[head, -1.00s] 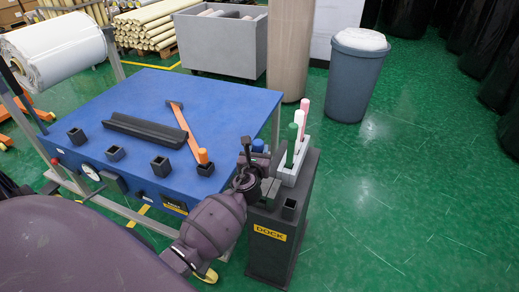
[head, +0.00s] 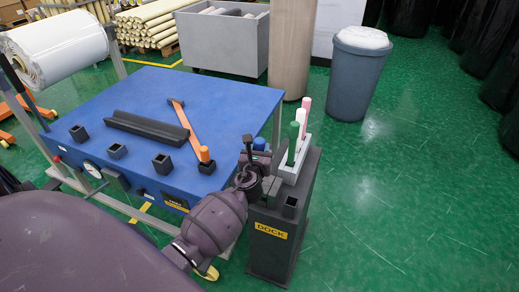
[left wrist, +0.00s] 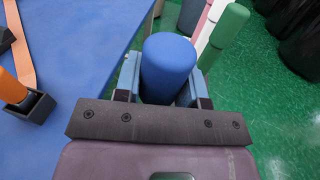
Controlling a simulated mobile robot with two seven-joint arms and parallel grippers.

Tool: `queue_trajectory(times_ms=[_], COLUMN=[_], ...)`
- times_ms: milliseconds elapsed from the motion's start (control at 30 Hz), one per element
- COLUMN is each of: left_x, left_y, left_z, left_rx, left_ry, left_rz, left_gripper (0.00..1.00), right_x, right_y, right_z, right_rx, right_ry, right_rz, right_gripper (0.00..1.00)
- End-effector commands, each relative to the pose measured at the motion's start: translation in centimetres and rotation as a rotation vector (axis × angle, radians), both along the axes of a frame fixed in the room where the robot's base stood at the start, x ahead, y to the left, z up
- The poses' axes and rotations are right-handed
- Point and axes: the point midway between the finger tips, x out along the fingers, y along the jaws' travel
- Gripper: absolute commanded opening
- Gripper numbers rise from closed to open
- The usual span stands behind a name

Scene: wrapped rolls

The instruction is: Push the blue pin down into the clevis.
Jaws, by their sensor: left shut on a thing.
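The blue pin (left wrist: 168,68) stands between the two fingers of my left gripper (left wrist: 164,92) in the left wrist view, its rounded top facing the camera. In the head view the blue pin (head: 259,144) shows as a small blue top behind my left gripper (head: 262,160), beside the dock stand. The left gripper is shut on it. The pin's lower end is hidden, and I cannot make out the clevis or tell whether the pin is in it. My right gripper is not in view.
A dark stand (head: 275,240) marked DOCK holds a pale rack (head: 290,171) with green, white and pink handles close to the gripper. The blue table (head: 145,92) carries a black channel (head: 145,127), an orange bar (head: 188,130) and several small black sockets. Green floor is open at right.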

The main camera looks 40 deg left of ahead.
Motion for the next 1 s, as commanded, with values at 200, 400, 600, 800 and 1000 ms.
queue_trajectory(times_ms=[200, 400, 600, 800, 1000], left_x=[0.01, 0.02, 0.03, 0.02, 0.02], left_y=[-0.02, -0.03, -0.05, -0.05, -0.05], left_z=[0.02, 0.05, 0.07, 0.0, 0.01], left_rx=[0.0, 0.0, 0.0, -0.001, -0.001], left_ry=[-0.001, -0.001, -0.001, 0.0, 0.0], left_rz=[0.0, 0.0, 0.0, 0.0, 0.0], left_gripper=[0.06, 0.06, 0.06, 0.06, 0.06], right_x=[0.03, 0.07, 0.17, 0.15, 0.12], right_y=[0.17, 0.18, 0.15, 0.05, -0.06], right_z=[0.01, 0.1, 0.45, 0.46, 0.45], right_rx=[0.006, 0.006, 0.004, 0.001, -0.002], right_ry=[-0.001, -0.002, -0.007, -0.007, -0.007], right_rz=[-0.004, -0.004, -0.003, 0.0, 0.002], right_gripper=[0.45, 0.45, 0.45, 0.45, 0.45])
